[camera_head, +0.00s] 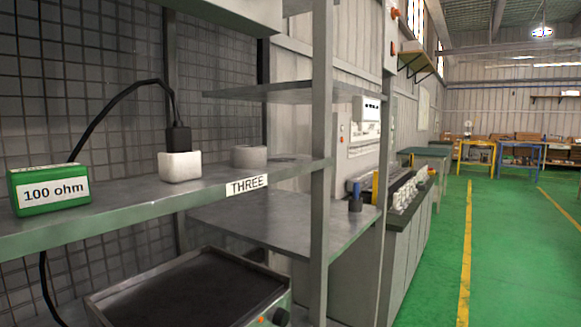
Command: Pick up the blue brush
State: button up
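A small upright item with a blue upper part (356,188) and a dark, wider lower part stands near the right end of the lower grey shelf (285,218). It looks like the blue brush, but it is too small to tell whether the dark part is its bristles or a holder. My gripper is not in view.
A metal rack post (320,150) stands left of the blue item. Green floor (500,250) is clear at right.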

aim_at(356, 187)
jog(key=i+l, duration=1.2)
jog(key=i, duration=0.2)
jog(key=i+l, duration=0.55)
jog(key=i, duration=0.2)
